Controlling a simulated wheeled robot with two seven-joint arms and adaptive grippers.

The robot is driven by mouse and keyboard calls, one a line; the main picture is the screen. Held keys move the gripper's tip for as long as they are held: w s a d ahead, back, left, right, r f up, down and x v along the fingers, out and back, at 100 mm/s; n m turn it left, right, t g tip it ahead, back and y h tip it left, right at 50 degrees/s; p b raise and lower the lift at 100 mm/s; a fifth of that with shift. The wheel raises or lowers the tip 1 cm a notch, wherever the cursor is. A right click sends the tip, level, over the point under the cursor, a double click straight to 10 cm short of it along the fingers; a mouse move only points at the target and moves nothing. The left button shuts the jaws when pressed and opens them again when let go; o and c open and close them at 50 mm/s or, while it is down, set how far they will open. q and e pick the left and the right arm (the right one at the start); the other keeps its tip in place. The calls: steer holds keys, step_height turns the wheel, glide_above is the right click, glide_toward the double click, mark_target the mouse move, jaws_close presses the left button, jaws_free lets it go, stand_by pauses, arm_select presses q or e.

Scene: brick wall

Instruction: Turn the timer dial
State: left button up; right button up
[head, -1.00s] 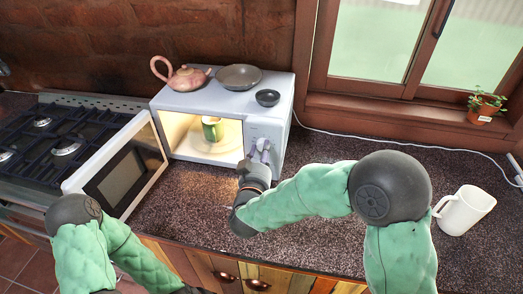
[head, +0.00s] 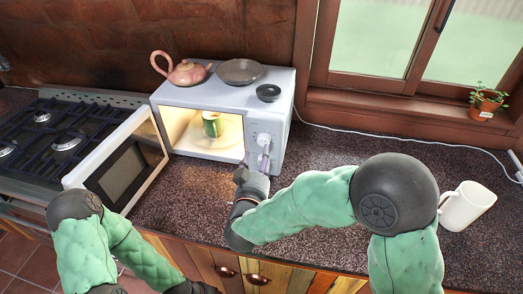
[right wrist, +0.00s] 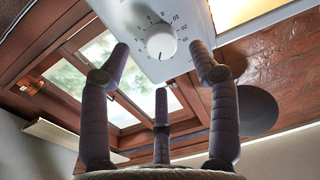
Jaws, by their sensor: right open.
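The white microwave (head: 205,98) stands on the counter with its door (head: 118,165) open to the left. Its round white timer dial (head: 263,139) is on the panel right of the lit cavity. In the right wrist view the dial (right wrist: 161,41) shows its numbered scale. My right gripper (head: 255,161) is open and empty, just below and in front of the dial. In the right wrist view its three fingers (right wrist: 159,62) are spread around the dial's direction, apart from the knob.
A green mug (head: 211,126) stands inside the microwave. A white mug (head: 466,206) is on the right counter, and a stove (head: 50,135) at the left.

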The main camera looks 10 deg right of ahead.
mark_target(263, 144)
steer(key=v, duration=0.7)
steer(key=shift+s, duration=0.35)
steer(key=shift+a, duration=0.1)
steer(key=shift+m, duration=0.9)
steer(key=p+x, duration=0.9)
steer(key=x, duration=0.3)
steer(key=shift+w, duration=0.1)
steer(key=c, duration=1.1)
